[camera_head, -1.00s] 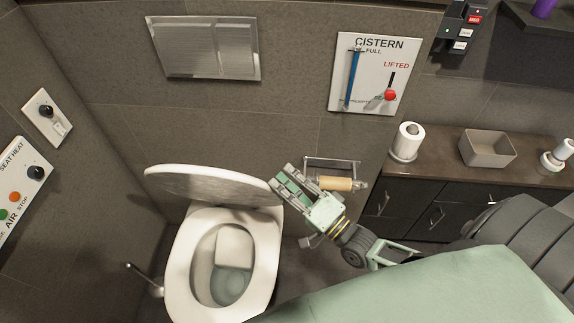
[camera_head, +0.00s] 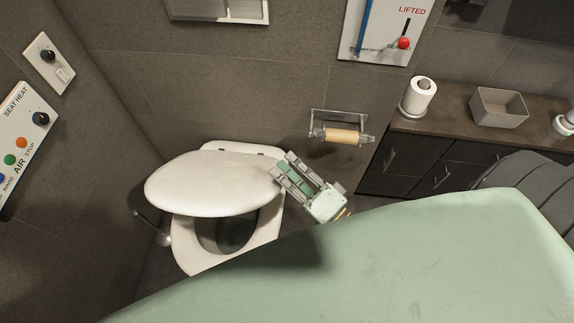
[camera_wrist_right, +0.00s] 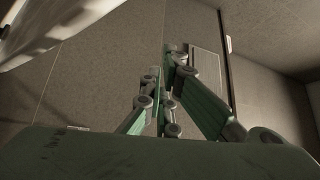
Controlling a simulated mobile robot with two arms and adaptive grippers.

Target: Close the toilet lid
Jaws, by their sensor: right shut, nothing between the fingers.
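The white toilet lid (camera_head: 212,183) is tilted down over the bowl in the head view, partly lowered, with its front edge above the seat. The toilet seat and bowl (camera_head: 222,258) show below it; the lid covers the back part and my own body hides the front right. My right gripper (camera_head: 283,170) is at the lid's right side near the hinge; its fingers overlap the lid's edge in the picture, and contact is unclear. It is shut and empty. In the right wrist view my gripper fingers (camera_wrist_right: 160,85) point toward the wall, and a white curved surface, likely the lid (camera_wrist_right: 50,30), shows at upper left. My left gripper is not in view.
A toilet roll holder (camera_head: 343,135) is on the wall right of the lid. A toilet brush (camera_head: 162,238) stands left of the bowl. A counter (camera_head: 445,130) with a paper roll (camera_head: 419,97) and a box (camera_head: 498,107) is at right. A control panel (camera_head: 22,150) is on the left wall.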

